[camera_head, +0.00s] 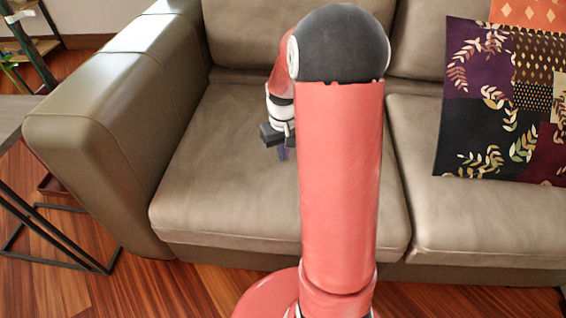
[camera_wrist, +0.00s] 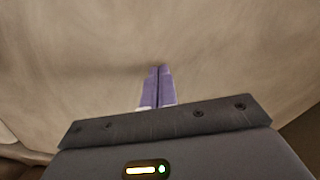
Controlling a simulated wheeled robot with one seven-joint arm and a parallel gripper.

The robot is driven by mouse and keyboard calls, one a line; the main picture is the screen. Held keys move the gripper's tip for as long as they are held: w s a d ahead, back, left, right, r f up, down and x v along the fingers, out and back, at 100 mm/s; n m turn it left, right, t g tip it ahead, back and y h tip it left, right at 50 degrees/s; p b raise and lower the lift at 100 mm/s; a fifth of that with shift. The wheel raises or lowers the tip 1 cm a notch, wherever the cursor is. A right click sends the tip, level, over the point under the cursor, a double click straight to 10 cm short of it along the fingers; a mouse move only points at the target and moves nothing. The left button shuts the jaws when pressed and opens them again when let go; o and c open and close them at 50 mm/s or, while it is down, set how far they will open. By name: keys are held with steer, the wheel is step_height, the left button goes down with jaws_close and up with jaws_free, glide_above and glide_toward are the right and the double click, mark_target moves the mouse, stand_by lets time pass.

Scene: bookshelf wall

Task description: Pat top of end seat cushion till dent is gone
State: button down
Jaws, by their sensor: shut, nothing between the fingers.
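The end seat cushion (camera_head: 225,150) is brown-grey leather and lies between the left armrest and the middle of the sofa. Its top fills most of the wrist view (camera_wrist: 90,50). My gripper (camera_head: 283,153) points down over the cushion's middle. In the wrist view its two purple fingers (camera_wrist: 157,72) are together with nothing between them. Whether the fingertips touch the leather I cannot tell. Faint creases and shading show on the cushion, but no clear dent can be made out. My arm hides the right part of the cushion in the head view.
The wide left armrest (camera_head: 110,105) and the backrest (camera_head: 250,35) bound the cushion. The neighbouring seat cushion (camera_head: 490,220) lies to the right, with a patterned pillow (camera_head: 500,100) on it. A black metal frame (camera_head: 50,235) stands on the wooden floor at left.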

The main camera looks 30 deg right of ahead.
steer(key=shift+f, duration=0.1)
stand_by(0.3)
step_height(320, 180, up, 3)
steer(key=shift+r+p, duration=0.15)
steer(key=shift+p, duration=1)
step_height(320, 180, up, 8)
steer(key=s+a+r+t, duration=0.2)
steer(key=s+a+r, duration=0.2)
steer(key=s+a, duration=0.3)
steer(key=s+a+r+t, duration=0.3)
steer(key=s+a+r, duration=0.2)
steer(key=s, duration=0.8)
steer(key=shift+a+r+n+t, duration=0.2)
steer(key=shift+a+n+t, duration=0.15)
steer(key=shift+a, duration=0.55)
